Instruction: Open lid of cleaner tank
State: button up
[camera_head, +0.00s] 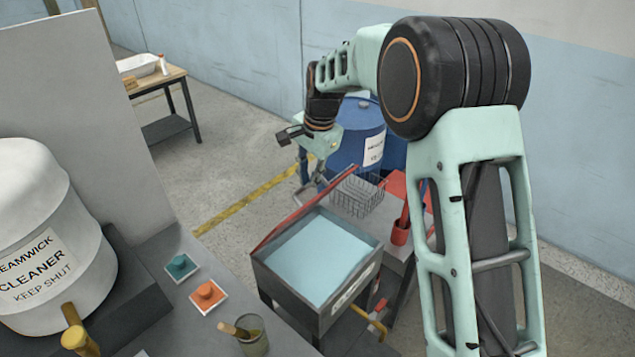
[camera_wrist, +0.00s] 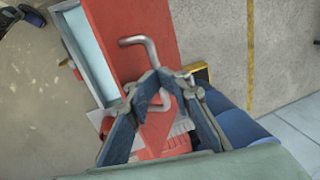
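The cleaner tank (camera_head: 278,280) is a dark open-topped box with pale blue liquid in view. Its red lid (camera_head: 283,222) stands raised along the tank's left side, seen nearly edge-on from the head. In the wrist view the lid's red face (camera_wrist: 130,20) fills the upper middle, with a bent metal handle (camera_wrist: 153,50) on it. My gripper (camera_head: 318,184) is at the raised lid's far end. In the wrist view my gripper's fingers (camera_wrist: 167,82) close in on both sides of the handle bar; they partly hide it.
A wire basket (camera_head: 357,195) and a red thing (camera_head: 399,233) stand on a side table behind the tank. A blue drum (camera_head: 352,135) is close behind my gripper. A white cleaner container (camera_head: 40,230) and coloured knobs are on the left counter. Floor left of the lid is clear.

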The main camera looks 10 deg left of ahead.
jog(key=shift+o, duration=0.7)
jog(key=shift+a+x, duration=0.2)
jog(key=shift+x, duration=0.95)
jog(key=shift+s+r, duration=0.15)
jog(key=shift+s, duration=0.05)
jog(key=shift+w+r, duration=0.1)
jog(key=shift+r, duration=0.1)
jog(key=w+a+r, duration=0.5)
jog(key=a+r, duration=0.2)
jog(key=r, duration=0.1)
jog(key=shift+r+p, duration=0.25)
jog(key=shift+p, duration=0.2)
jog(key=v, duration=1.2)
jog(key=shift+w, duration=0.15)
jog(key=shift+a, duration=0.1)
